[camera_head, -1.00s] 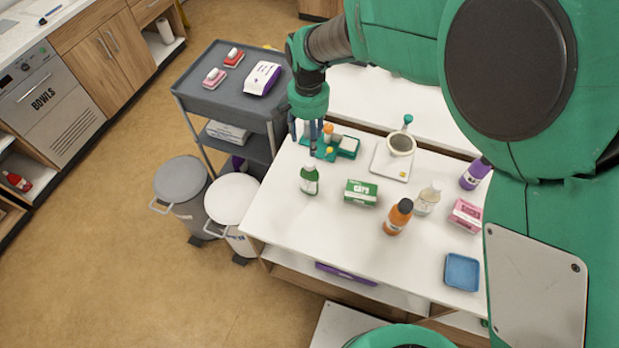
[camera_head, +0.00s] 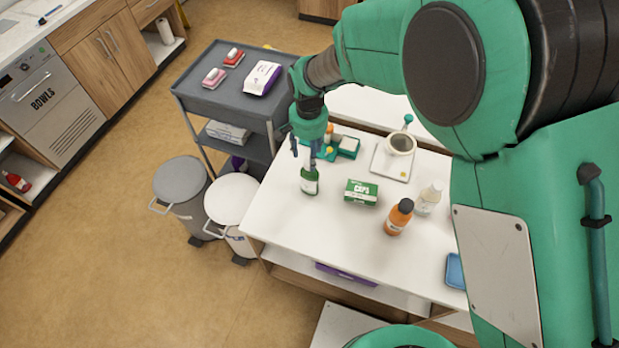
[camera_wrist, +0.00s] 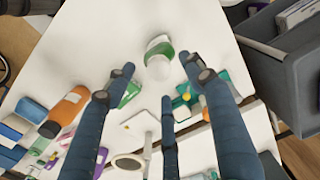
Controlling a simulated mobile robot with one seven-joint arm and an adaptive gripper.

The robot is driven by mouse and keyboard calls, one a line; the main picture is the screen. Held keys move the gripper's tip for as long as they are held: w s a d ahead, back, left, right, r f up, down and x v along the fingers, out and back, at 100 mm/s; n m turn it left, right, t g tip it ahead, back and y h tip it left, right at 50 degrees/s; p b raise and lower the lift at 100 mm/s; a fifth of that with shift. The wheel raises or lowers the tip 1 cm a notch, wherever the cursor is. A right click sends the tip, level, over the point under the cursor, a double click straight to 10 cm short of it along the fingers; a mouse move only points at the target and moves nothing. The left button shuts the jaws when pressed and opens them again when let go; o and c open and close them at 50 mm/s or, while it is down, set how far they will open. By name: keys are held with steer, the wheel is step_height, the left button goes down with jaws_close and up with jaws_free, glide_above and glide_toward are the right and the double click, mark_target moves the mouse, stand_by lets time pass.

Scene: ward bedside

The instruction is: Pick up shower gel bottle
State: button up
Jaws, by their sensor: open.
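A green bottle (camera_head: 310,183) with a white label stands upright on the white table, near its left end. It also shows in the wrist view (camera_wrist: 159,47), with its pale cap towards me. I cannot read its label, so I cannot tell whether it is the shower gel bottle. My gripper (camera_head: 303,155) is open and empty, pointing down above the green bottle. In the wrist view, the fingers of my gripper (camera_wrist: 160,75) are spread, with the bottle just beyond the tips. The bottle's top is partly hidden by my fingers in the head view.
A green-and-white box (camera_head: 361,192), an orange bottle (camera_head: 398,217) and a clear bottle (camera_head: 427,200) stand to the right. Behind are a teal tray (camera_head: 325,153) and a white scale (camera_head: 391,166) with a cup (camera_head: 401,144). A grey cart (camera_head: 215,99) stands to the left.

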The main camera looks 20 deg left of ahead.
mark_target(310, 177)
steer(key=shift+f, duration=2.6)
steer(key=shift+d, duration=0.1)
jaws_close()
